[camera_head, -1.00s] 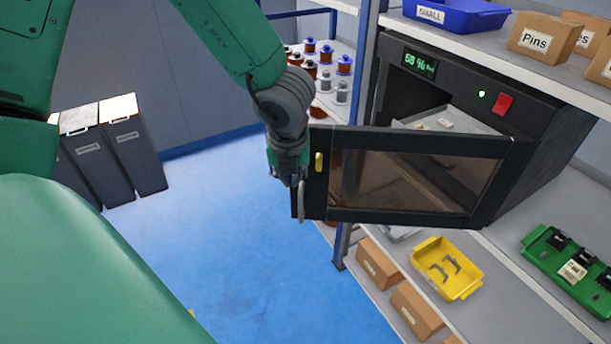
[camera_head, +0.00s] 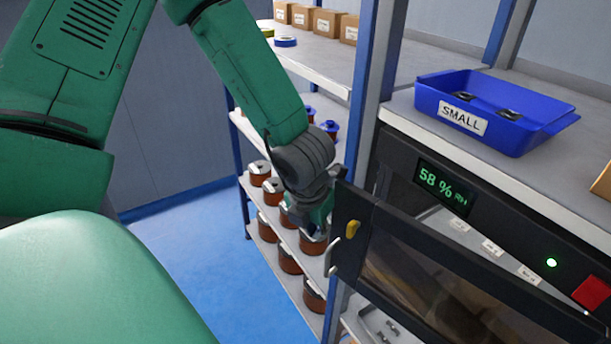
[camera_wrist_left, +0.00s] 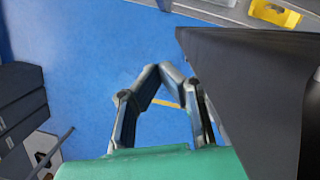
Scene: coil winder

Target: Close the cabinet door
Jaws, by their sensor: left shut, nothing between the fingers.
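The cabinet door (camera_head: 440,275) is a black frame with a dark window, a yellow latch (camera_head: 352,229) and a pale handle (camera_head: 332,257) at its free left edge. It stands open in front of the black cabinet (camera_head: 400,165), with a gap showing the inside above it. My left gripper (camera_head: 318,218) is at the door's free edge, partly hidden by its own wrist. In the left wrist view my left gripper (camera_wrist_left: 162,72) is shut and empty, with the dark door (camera_wrist_left: 250,85) close on its right. Contact cannot be told. My right gripper is not in view.
The cabinet sits on a shelf below a blue bin (camera_head: 490,110) marked SMALL. A blue post (camera_head: 375,60) stands left of the cabinet. Shelves with copper spools (camera_head: 270,190) are behind my left arm. Blue floor (camera_head: 190,250) is clear at the left.

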